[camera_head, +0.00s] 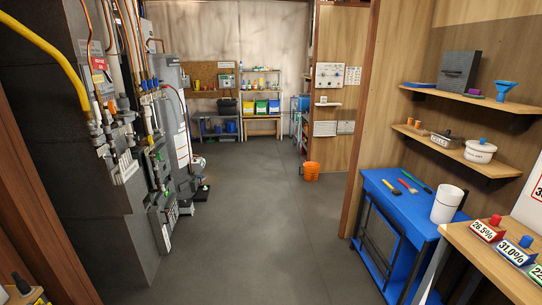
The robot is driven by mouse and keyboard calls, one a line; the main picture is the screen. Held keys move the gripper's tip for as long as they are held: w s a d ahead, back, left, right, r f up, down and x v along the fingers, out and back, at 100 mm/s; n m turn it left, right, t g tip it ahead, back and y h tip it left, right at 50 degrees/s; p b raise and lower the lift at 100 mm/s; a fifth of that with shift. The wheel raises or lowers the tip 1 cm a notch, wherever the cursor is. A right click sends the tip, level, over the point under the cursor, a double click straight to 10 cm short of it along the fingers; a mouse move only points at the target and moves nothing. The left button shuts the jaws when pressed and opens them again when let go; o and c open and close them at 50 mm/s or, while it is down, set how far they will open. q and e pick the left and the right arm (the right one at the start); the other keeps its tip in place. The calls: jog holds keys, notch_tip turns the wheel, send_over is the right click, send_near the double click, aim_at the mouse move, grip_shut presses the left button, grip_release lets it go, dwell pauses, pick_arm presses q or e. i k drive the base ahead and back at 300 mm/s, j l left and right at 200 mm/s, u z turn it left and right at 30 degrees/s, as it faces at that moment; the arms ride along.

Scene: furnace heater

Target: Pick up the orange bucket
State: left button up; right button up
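The orange bucket (311,172) stands upright on the grey floor, a little right of the middle of the head view. It is beside the foot of a wooden wall panel and well ahead of me. A thin handle seems to hang at its left side. Nothing is in contact with it except the floor. Neither of my grippers can be made out in this view.
The floor (250,225) is clear between me and the bucket. Pipes and a grey heater tank (173,110) line the left. A blue workbench (400,205) with tools and a white container (447,204) stands at right. A wooden table (490,262) is nearest right.

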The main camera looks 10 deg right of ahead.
aim_at(309, 172)
jog(key=i, duration=3)
jog(key=i+z, duration=0.1)
jog(key=i, duration=0.75)
jog(key=i+z, duration=0.1)
jog(key=i, duration=0.7)
jog(key=i+j, duration=0.15)
jog(key=i, duration=0.7)
jog(key=i+j+z, duration=0.15)
jog(key=i, duration=0.65)
jog(key=i+z, duration=0.45)
jog(key=i, duration=1)
